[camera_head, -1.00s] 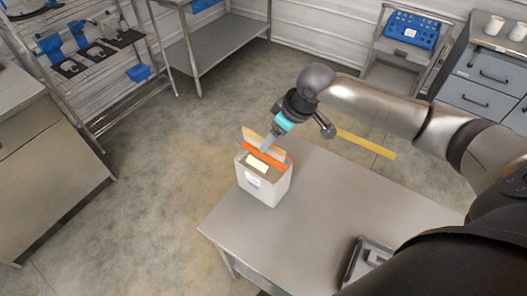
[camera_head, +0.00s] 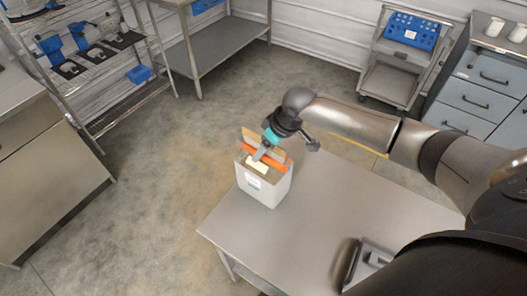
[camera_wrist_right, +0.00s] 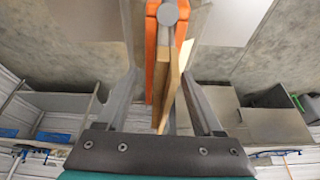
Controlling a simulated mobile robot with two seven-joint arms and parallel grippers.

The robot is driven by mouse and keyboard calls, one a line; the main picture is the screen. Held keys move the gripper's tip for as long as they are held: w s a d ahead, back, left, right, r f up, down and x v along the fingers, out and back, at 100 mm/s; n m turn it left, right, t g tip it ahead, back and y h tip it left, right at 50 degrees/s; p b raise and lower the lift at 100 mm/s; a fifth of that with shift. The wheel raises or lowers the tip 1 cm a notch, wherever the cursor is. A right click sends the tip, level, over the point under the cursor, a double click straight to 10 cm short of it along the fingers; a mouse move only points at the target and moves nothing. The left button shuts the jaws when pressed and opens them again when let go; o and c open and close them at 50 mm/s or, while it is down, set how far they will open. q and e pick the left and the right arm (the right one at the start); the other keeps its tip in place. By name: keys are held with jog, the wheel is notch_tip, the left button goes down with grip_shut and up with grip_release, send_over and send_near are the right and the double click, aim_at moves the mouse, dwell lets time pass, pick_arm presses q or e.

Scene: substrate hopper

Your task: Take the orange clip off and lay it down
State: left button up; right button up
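An orange clip (camera_head: 276,163) lies across the open top of a white box or bag (camera_head: 263,188) at the left corner of the metal table. A tan flap (camera_head: 250,136) stands behind the clip, and something pale yellow shows inside the opening. My right gripper (camera_head: 258,156) is over the clip's middle. In the right wrist view, its two fingers stand apart on either side of the clip (camera_wrist_right: 151,50) and the tan flap (camera_wrist_right: 167,90), with gaps showing. The far ends of the fingers are hard to make out. My left gripper is out of view.
The table (camera_head: 320,205) has a clear middle. A dark-rimmed tray (camera_head: 350,265) sits near its front right, partly hidden by my arm. Shelving, a cart (camera_head: 395,75) and drawers (camera_head: 480,85) stand farther back.

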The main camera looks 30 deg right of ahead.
grip_shut()
dwell(0.3)
jog(key=shift+r, duration=0.1)
notch_tip(320, 180, up, 27)
jog(key=p, duration=1.1)
jog(key=shift+p, duration=0.35)
dwell(0.5)
